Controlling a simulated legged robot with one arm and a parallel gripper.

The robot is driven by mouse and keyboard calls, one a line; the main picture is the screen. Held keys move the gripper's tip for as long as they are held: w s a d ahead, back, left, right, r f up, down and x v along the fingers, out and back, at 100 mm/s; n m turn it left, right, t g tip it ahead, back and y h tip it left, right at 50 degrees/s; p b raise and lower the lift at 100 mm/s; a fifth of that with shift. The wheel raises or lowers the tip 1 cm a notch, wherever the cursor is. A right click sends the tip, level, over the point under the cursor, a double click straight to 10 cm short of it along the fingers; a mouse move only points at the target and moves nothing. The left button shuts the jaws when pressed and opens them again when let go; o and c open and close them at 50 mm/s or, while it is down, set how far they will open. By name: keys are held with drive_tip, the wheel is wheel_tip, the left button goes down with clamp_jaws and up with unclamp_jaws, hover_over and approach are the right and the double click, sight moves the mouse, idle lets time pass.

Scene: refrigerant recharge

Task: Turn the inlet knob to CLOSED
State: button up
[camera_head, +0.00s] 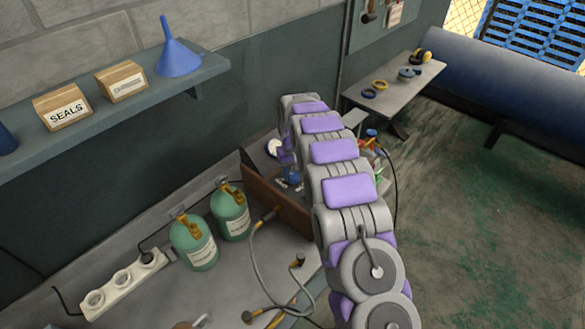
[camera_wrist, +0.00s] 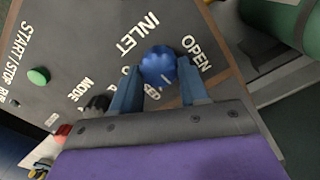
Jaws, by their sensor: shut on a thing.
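The blue inlet knob (camera_wrist: 158,64) stands on the dark panel (camera_wrist: 85,45) beside the white INLET lettering in the wrist view. OPEN is printed to the right of the knob. Other white lettering below and left of it is partly hidden by a finger. A small white line shows near the knob's lower edge. My gripper (camera_wrist: 159,72) has one blue finger on each side of the knob and is shut on it. In the head view my arm reaches to the brown-sided machine (camera_head: 266,195) and hides much of it, so the knob cannot be made out there.
A green button (camera_wrist: 39,75) by START/STOP, a black MODE knob (camera_wrist: 97,104) and a red part (camera_wrist: 62,131) are left of my gripper. Two green cylinders (camera_head: 194,245) (camera_head: 231,212), hoses (camera_head: 257,254) and a power strip (camera_head: 123,282) are on the bench. A shelf (camera_head: 110,118) runs above.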

sight(293, 174)
drive_tip(key=m+p, duration=0.2)
drive_tip(key=m, duration=0.3)
drive_tip(key=shift+r+m, duration=0.1)
drive_tip(key=shift+m, duration=0.2)
drive_tip(key=shift+d+m+p, duration=0.1)
drive_tip(key=shift+m+p, duration=0.35)
drive_tip(key=shift+m, duration=1.65)
drive_tip(key=o, duration=1.1)
drive_tip(key=shift+c, duration=0.2)
drive_tip(key=shift+r, duration=0.25)
wheel_tip(293, 174, up, 17)
drive_tip(key=shift+f+p, duration=0.2)
drive_tip(key=shift+p, duration=0.2)
